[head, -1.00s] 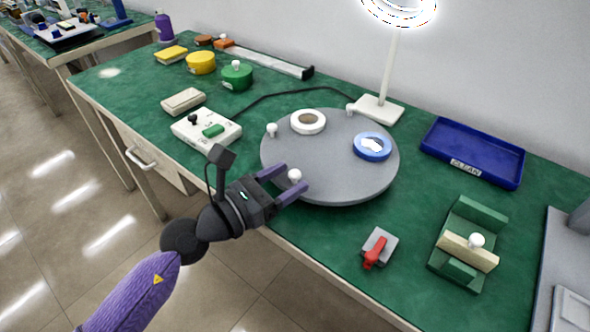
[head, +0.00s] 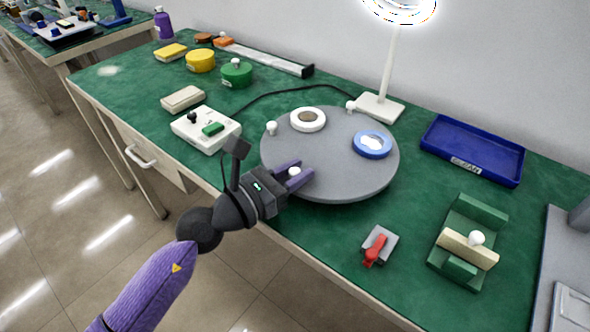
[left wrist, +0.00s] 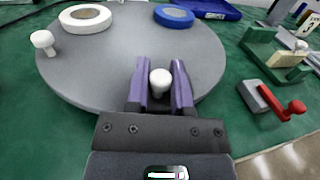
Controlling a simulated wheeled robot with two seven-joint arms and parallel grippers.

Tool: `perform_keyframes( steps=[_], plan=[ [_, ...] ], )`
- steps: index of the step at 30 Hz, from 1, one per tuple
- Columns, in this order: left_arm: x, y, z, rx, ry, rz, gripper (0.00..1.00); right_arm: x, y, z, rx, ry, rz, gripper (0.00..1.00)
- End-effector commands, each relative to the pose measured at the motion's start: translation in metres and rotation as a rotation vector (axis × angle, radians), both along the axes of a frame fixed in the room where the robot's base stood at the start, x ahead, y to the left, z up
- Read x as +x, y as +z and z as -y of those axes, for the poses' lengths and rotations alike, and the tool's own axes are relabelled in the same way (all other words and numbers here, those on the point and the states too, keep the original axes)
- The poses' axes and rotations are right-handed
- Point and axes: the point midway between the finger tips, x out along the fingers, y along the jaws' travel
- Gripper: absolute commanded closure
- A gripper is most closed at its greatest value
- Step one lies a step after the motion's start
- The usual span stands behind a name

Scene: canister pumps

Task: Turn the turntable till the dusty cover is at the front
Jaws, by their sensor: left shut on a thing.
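The grey round turntable (head: 330,172) lies on the green bench. A white ring with a dull brownish middle (head: 308,119) sits at its back left, and a blue ring with a pale, patchy middle (head: 372,144) at its right. Which one is the dusty cover is hard to tell. White knobs stand on the rim, one at the left (head: 271,128) and one at the back (head: 351,106). My left gripper (head: 296,174) is shut on the front knob (left wrist: 160,82), whose white top shows between the purple fingers. My right gripper is not in view.
A white control box (head: 206,130) with a green button stands left of the turntable. A red-handled clamp (head: 376,247) and a green fixture (head: 466,240) are at the right. A blue tray (head: 472,150) and a lamp base (head: 377,108) stand behind.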

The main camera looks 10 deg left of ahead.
Motion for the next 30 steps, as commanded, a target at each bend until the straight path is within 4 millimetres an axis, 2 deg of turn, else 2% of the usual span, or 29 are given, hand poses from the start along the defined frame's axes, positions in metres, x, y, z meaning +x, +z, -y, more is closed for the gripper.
perform_keyframes(
  steps=[16, 30],
  plan=[
    [0.0000, -0.0002, -0.0001, 0.001, 0.000, -0.001, 1.00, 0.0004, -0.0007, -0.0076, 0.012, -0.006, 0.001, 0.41],
    [0.0000, -0.0003, -0.0001, 0.001, 0.000, -0.001, 1.00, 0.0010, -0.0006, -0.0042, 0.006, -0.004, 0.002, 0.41]
  ],
)
